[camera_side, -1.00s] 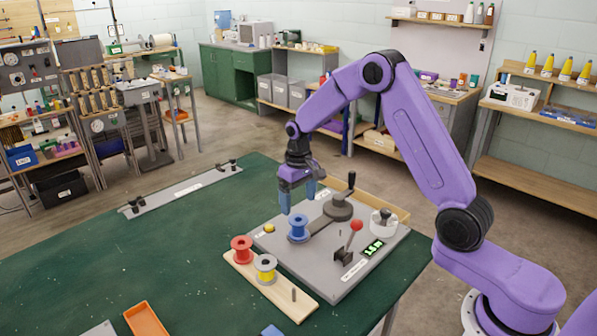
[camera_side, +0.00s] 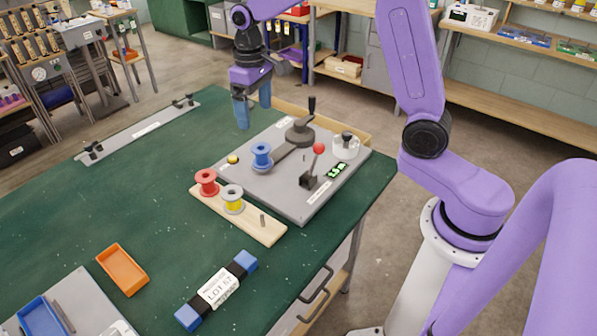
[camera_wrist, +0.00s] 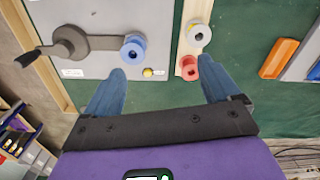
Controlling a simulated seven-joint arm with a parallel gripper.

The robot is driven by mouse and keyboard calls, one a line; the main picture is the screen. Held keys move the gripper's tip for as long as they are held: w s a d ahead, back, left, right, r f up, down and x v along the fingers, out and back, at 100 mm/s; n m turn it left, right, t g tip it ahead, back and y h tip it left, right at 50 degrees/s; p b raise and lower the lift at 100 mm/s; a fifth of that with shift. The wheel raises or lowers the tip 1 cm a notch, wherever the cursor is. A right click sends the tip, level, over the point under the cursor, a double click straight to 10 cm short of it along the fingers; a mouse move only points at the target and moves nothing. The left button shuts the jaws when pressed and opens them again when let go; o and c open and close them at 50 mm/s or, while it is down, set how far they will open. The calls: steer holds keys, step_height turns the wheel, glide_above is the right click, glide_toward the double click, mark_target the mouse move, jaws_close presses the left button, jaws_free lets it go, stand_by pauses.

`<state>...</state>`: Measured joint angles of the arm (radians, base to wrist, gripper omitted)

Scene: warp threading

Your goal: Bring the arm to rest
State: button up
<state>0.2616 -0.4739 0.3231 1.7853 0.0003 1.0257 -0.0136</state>
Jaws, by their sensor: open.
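My gripper (camera_side: 253,108) is open and empty. It hangs above the back left part of the grey winding plate (camera_side: 300,208), apart from everything below. In the wrist view my gripper (camera_wrist: 162,82) shows its two blue fingers wide apart. A blue spool (camera_side: 262,156) sits on the plate at the end of the dark crank arm (camera_side: 285,147); the spool also shows in the wrist view (camera_wrist: 133,50). A red spool (camera_side: 207,182) and a yellow-wound spool (camera_side: 232,198) stand on a wooden strip (camera_side: 262,234) beside the plate.
The plate carries a red-knobbed lever (camera_side: 313,168), a white round part (camera_side: 345,147) and a yellow button (camera_side: 232,159). An orange tray (camera_side: 122,268) and a blue-ended labelled bar (camera_side: 217,290) lie nearer the front.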

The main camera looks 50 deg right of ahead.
steer(key=s+a+r+n, duration=0.1)
steer(key=s+a+n, duration=0.2)
steer(key=s, duration=0.5)
steer(key=s+a+n, duration=0.2)
steer(key=s, duration=0.7)
steer(key=s+d+n, duration=0.2)
steer(key=s, duration=0.5)
steer(key=s+d+f+n, duration=0.1)
steer(key=s+d+n, duration=0.1)
steer(key=s, duration=0.6)
steer(key=shift+f+n, duration=0.2)
steer(key=shift+n, duration=0.3)
